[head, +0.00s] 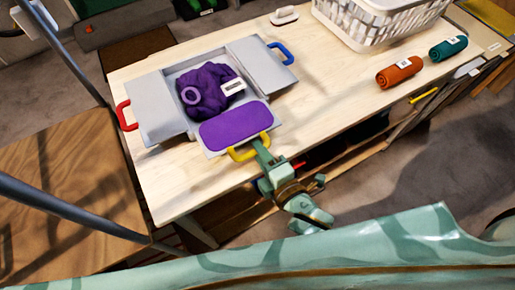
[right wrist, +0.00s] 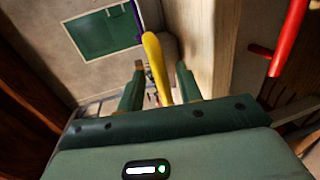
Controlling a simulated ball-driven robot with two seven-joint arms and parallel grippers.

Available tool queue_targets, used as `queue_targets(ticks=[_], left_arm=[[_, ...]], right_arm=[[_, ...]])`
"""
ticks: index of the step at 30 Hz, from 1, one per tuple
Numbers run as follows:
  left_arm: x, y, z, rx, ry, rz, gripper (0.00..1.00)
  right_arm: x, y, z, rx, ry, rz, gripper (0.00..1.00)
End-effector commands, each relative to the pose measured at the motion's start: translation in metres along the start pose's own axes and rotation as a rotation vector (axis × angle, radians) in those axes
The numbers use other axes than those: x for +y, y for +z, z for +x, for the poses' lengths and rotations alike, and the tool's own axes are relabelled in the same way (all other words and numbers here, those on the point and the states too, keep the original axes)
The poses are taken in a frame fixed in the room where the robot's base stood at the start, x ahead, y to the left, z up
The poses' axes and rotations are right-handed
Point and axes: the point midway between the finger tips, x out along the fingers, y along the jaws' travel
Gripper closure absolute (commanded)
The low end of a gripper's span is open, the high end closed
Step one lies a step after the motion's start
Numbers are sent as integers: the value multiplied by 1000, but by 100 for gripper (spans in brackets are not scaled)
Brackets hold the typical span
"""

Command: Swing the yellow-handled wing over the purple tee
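The folding board lies on the wooden table with its grey left wing (head: 160,108), with a red handle, and grey right wing (head: 262,65), with a blue handle, spread outward. The purple tee (head: 205,88) is bunched in the middle, with a ring and a white label on it. The yellow-handled wing (head: 237,128) at the front is out from the middle and has a flat purple face. My right gripper (head: 260,150) is at its yellow handle (head: 243,154). In the right wrist view the handle (right wrist: 156,65) stands between my gripper's fingers (right wrist: 160,86), with small gaps. My left gripper is out of view.
A white laundry basket (head: 375,25) stands at the back of the table (head: 330,100). Orange (head: 400,72) and teal (head: 448,47) rolls lie at the right. A white-handled object (head: 284,16) lies behind the board. The table between board and rolls is clear.

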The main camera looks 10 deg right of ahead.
Motion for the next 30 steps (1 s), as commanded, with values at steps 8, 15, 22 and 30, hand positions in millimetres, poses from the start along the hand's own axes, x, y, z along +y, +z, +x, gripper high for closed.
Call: queue_targets(ticks=[8, 15, 22, 30], left_arm=[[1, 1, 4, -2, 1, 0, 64], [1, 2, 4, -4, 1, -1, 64], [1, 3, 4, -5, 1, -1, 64], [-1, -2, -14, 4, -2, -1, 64]], right_arm=[[0, 0, 22, 0, 0, 0, 65], [0, 0, 22, 0, -1, 1, 67], [0, 0, 22, 0, -1, 1, 100], [9, -1, 21, 2, -24, 0, 100]])
